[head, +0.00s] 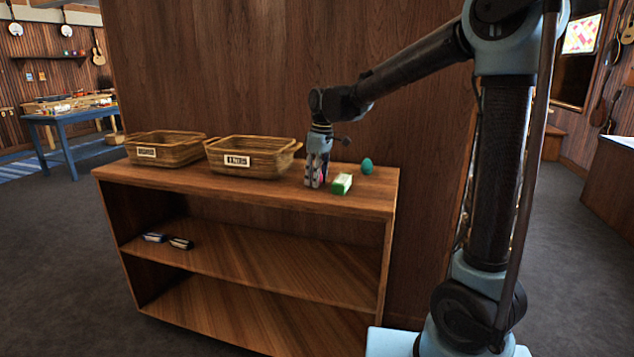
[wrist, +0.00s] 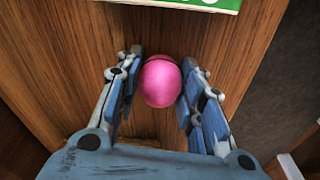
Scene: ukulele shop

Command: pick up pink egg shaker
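The pink egg shaker (wrist: 160,84) shows in the wrist view between the two fingers of my gripper (wrist: 161,72). A gap shows between the left finger and the egg, and the right finger is very near it or touching. The fingers are apart, one on each side of the egg. In the head view my gripper (head: 316,180) points down at the top of the wooden shelf unit (head: 230,187). A little pink shows there between the fingers, and the rest of the egg is hidden.
A green and white box (head: 342,184) lies just right of my gripper; it also shows in the wrist view (wrist: 200,4). A teal egg (head: 367,166) stands behind it. Two labelled wicker baskets, one left (head: 165,149) and one nearer (head: 250,157), stand left of my gripper.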

